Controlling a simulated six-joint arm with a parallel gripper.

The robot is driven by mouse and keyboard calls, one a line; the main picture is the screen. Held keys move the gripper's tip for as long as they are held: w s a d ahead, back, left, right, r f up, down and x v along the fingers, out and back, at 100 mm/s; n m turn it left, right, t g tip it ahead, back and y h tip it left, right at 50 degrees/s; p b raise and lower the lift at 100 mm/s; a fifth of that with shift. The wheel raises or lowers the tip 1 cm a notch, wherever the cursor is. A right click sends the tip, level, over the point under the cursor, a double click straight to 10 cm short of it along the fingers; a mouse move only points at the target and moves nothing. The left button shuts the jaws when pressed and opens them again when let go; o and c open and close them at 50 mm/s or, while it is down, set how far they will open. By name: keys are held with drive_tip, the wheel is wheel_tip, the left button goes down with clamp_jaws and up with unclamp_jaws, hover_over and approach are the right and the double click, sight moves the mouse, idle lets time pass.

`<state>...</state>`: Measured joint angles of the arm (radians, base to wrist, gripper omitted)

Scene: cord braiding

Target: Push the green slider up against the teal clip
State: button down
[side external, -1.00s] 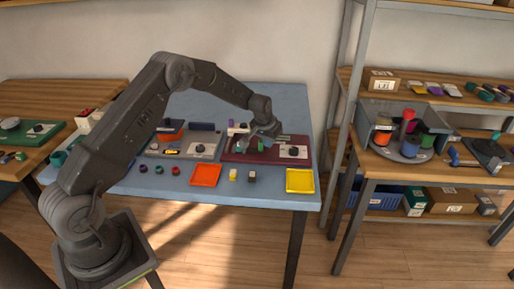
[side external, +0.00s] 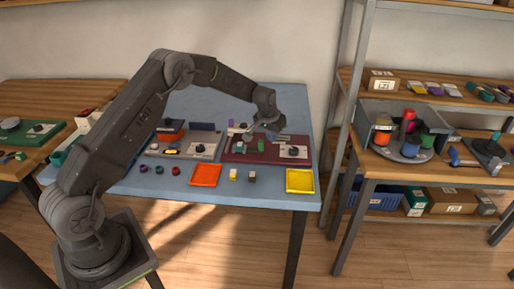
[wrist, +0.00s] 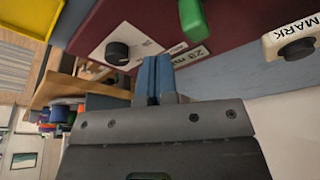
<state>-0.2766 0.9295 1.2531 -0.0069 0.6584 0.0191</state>
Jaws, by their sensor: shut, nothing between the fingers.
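The green slider (wrist: 193,18) shows in the wrist view at the top edge, on the maroon board (wrist: 230,14). In the side view the green slider (side external: 261,145) is small, near the middle of the maroon board (side external: 230,156). I cannot make out the teal clip for certain in either view. My gripper (wrist: 157,66) is shut and empty, its two blue fingers together. In the wrist view its tips are below and left of the slider, apart from it in the picture. In the side view my gripper (side external: 272,136) is over the back part of the board.
A black knob (wrist: 117,53) sits on a white panel of the board. A white block marked MARK (wrist: 290,42) is at the right of the wrist view. An orange tray (side external: 205,174) and a yellow tray (side external: 299,181) lie at the table's front. The blue table (side external: 285,100) is clear behind.

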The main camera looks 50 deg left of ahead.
wheel_tip(320, 180, up, 8)
drive_tip(key=shift+r, duration=0.25)
idle(0.5)
drive_tip(key=s+d+r+m+t, duration=0.1)
drive_tip(key=s+d+r, duration=0.4)
drive_tip(key=s+r, duration=0.35)
drive_tip(key=s+d+r+m, duration=0.1)
drive_tip(key=s+d+r, duration=0.5)
drive_tip(key=s+r, duration=0.25)
drive_tip(key=s+d+f, duration=0.1)
drive_tip(key=s+d, duration=0.1)
drive_tip(key=s, duration=0.9)
drive_tip(key=s+d+f+m+t, duration=0.1)
drive_tip(key=s+d, duration=0.2)
drive_tip(key=s, duration=0.8)
drive_tip(key=shift+d+f+h, duration=0.3)
drive_tip(key=shift+f+h, duration=0.05)
drive_tip(key=shift+h, duration=0.05)
